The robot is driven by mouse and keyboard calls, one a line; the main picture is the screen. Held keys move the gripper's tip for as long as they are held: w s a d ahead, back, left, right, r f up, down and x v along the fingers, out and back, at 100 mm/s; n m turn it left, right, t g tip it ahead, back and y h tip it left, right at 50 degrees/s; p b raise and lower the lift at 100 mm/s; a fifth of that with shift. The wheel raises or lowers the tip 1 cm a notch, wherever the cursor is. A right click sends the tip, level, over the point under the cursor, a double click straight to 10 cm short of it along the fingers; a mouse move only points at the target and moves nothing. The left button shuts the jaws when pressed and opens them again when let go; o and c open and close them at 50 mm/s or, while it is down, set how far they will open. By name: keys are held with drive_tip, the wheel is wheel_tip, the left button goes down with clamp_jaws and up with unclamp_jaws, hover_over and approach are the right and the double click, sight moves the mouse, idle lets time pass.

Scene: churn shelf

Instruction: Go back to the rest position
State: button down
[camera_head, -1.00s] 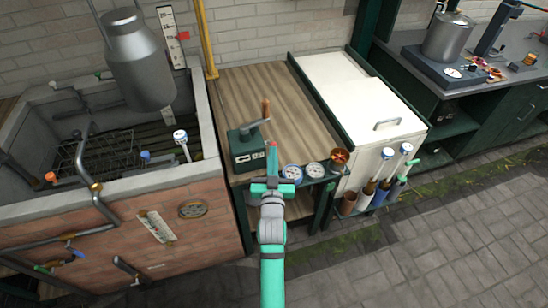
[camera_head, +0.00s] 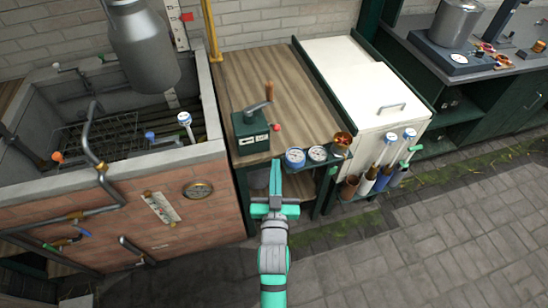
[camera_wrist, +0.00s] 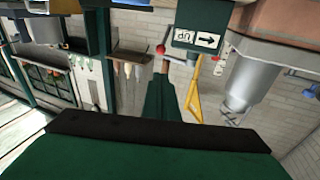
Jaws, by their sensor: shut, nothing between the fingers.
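My gripper (camera_head: 276,180) is shut and empty, its fingers together and pointing away from me in the head view. It hangs in front of the wooden bench, apart from the green crank box (camera_head: 251,132). The box has a wooden-handled crank on top and a red knob (camera_head: 276,127) at its right side. In the wrist view, tilted and nearly upside down, the box's arrow label (camera_wrist: 198,39) and the red knob (camera_wrist: 160,48) show at the top. Dark green parts fill the bottom of that view.
Round gauges (camera_head: 295,158) and a copper cup (camera_head: 342,143) line the bench's front edge. A white chest (camera_head: 355,85) stands right of the bench. A brick trough (camera_head: 130,220) with a hanging metal churn (camera_head: 143,50) is at the left. Open paving (camera_head: 430,240) lies at the lower right.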

drive_tip(key=shift+s, duration=0.6)
drive_tip(key=s+f+g, duration=0.1)
drive_tip(key=s+f, duration=0.2)
drive_tip(key=s, duration=1.4)
drive_tip(key=s+d+f+g, duration=0.1)
drive_tip(key=s+f+g, duration=0.1)
drive_tip(key=s, duration=1.6)
drive_tip(key=shift+f+g, duration=0.3)
drive_tip(key=shift+f, duration=0.5)
